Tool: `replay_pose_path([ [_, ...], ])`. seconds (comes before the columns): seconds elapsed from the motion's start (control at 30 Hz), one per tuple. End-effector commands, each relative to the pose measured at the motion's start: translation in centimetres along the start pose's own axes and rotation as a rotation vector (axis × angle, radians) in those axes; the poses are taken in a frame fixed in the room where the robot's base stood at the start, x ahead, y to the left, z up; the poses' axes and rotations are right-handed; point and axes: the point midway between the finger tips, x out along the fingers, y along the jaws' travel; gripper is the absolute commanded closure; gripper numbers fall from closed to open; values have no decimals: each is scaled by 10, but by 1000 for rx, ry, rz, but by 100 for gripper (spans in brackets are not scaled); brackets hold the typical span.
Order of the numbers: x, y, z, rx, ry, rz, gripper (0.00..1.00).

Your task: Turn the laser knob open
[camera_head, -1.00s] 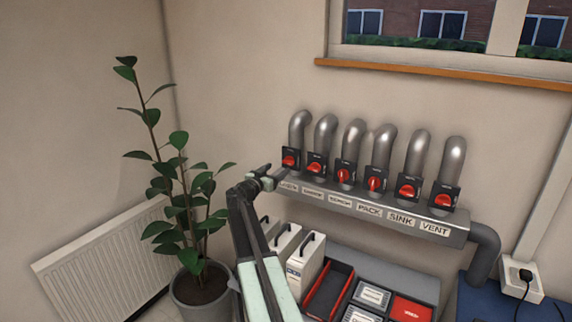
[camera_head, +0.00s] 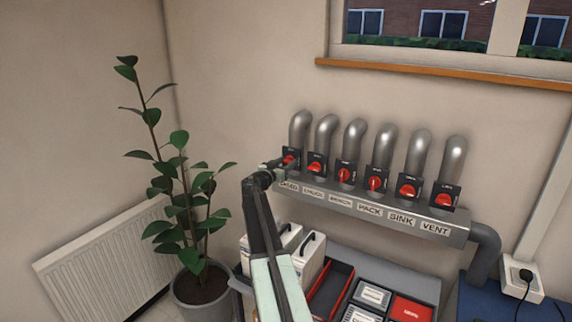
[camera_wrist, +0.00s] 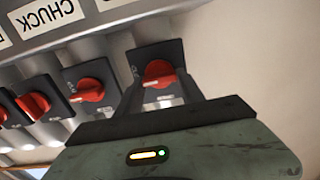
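The laser knob (camera_head: 289,157) is the leftmost red knob on a black plate, above a blurred label at the left end of the grey duct. My gripper (camera_head: 284,163) is at this knob in the head view and partly covers it. In the wrist view the red knob (camera_wrist: 159,73) shows ahead between the two dark fingers of my gripper (camera_wrist: 160,88). The fingers stand apart, one on either side of it. I cannot tell whether they touch it. The knob's exact angle is hard to read.
Several similar red knobs continue rightward along the duct (camera_head: 455,238); the nearest is the chuck knob (camera_wrist: 88,90). Steel pipes (camera_head: 326,133) rise behind them. White cases (camera_head: 308,258) and a red tray (camera_head: 330,290) lie below. A plant (camera_head: 180,190) stands at left.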

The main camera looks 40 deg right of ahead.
Motion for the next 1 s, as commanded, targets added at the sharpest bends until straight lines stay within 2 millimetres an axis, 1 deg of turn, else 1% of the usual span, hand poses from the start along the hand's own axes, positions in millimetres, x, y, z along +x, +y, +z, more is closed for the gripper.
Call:
replay_pose_path([
  [0.03,0,0,0,0,0,1,74],
  [0.07,0,0,0,0,0,1,83],
  [0.1,0,0,0,0,0,1,94],
  [0.13,-3,1,0,0,0,2,95],
  [0.37,0,1,0,-22,-1,2,95],
  [0.57,1,1,0,-110,-1,3,95],
  [0.77,1,0,0,-270,-1,3,95],
  [1.0,1,0,1,-499,-1,3,95],
])
